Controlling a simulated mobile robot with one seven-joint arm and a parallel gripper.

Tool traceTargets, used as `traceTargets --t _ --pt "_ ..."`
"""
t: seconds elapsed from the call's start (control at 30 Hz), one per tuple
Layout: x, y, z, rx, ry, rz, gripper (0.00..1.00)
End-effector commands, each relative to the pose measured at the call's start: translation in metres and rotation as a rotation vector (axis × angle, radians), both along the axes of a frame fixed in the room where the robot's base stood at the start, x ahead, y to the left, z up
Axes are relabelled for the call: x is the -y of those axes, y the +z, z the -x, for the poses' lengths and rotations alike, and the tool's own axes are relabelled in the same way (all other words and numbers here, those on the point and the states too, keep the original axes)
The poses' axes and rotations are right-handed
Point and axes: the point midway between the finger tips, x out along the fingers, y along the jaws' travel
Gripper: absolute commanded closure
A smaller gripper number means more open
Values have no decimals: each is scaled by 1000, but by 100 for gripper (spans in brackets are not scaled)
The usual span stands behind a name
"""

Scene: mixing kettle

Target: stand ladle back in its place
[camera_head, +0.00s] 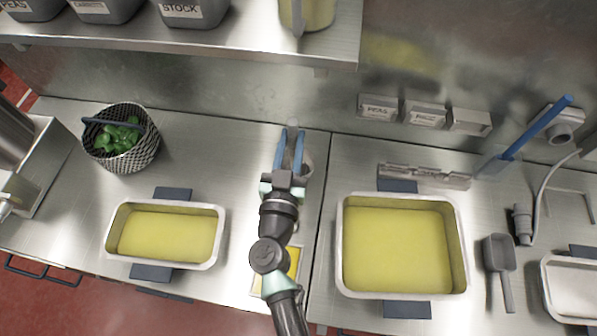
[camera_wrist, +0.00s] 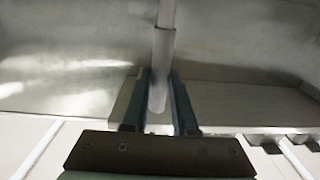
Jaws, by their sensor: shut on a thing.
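My gripper (camera_head: 290,148) is over the back middle of the steel counter, its two blue fingers pointing toward the back wall. In the wrist view my gripper (camera_wrist: 160,105) is shut on a grey round handle, which I take to be the ladle's (camera_wrist: 164,50). The handle runs up out of the top of that view. In the head view the fingers mostly hide the ladle. A grey rounded metal shape (camera_head: 307,168) shows just right of the fingers; I cannot tell if it is the ladle's bowl or a holder.
Yellow-filled pans stand left (camera_head: 165,265) and right (camera_head: 340,270) of my arm. A mesh basket (camera_head: 150,150) with greens is at left. A metal rack (camera_head: 425,177), a blue-handled tool (camera_head: 535,132) and a scoop (camera_head: 499,252) are at right. A shelf (camera_head: 260,47) overhangs the back.

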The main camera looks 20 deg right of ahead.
Motion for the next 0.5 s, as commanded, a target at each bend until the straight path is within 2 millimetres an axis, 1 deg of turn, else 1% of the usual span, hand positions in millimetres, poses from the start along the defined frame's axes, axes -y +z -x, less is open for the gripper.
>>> traceTargets --t 0.03,0.2,0.3,0.37,0.5 --pt "-1 -13 0 -2 1 2 100" --pt "-1 -45 0 -2 1 3 100" --pt "-1 -56 0 -1 1 1 100" --pt "0 -59 0 0 1 2 100" --pt "-1 -79 0 -1 1 2 100"
